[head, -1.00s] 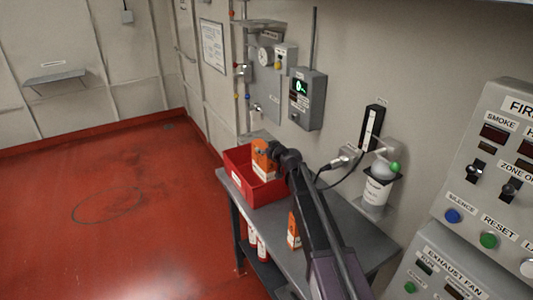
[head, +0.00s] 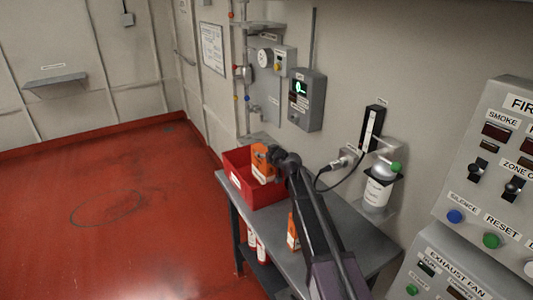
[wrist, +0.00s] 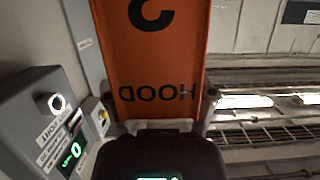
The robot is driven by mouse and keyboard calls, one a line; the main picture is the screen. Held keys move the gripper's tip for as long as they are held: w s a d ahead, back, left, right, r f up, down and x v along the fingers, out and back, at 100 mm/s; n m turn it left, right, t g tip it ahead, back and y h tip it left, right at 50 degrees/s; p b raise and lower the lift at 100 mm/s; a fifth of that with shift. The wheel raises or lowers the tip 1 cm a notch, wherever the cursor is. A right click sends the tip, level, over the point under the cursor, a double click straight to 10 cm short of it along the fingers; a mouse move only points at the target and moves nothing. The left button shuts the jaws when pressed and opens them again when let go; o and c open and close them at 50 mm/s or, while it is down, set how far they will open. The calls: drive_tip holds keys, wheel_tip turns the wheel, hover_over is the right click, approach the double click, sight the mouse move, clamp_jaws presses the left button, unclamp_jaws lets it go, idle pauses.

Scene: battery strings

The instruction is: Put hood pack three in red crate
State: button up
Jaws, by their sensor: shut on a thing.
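An orange hood pack (head: 262,163) is held at the red crate (head: 243,187), over its open top. Its lower part overlaps the inside of the crate, and I cannot tell whether it touches the bottom. My gripper (head: 277,157) is shut on this pack from its right side. In the wrist view the pack (wrist: 155,70) fills the upper middle, with the word HOOD upside down. Its number is cut off by the top edge, so I cannot read it fully. A second orange pack (head: 293,231) stands on the grey table, partly hidden behind my arm.
The crate sits at the far left end of the grey table (head: 345,227). A white bottle with a green cap (head: 377,190) is in a wall bracket at right. Wall boxes (head: 307,98) stand behind the crate. White containers (head: 261,249) are on the lower shelf. The red floor is clear.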

drive_tip(key=o, duration=1.3)
drive_tip(key=shift+c, duration=0.2)
drive_tip(key=shift+r, duration=0.2)
drive_tip(key=shift+r+p, duration=0.45)
drive_tip(key=shift+p, duration=0.2)
drive_tip(key=p+v, duration=0.3)
drive_tip(key=v, duration=0.9)
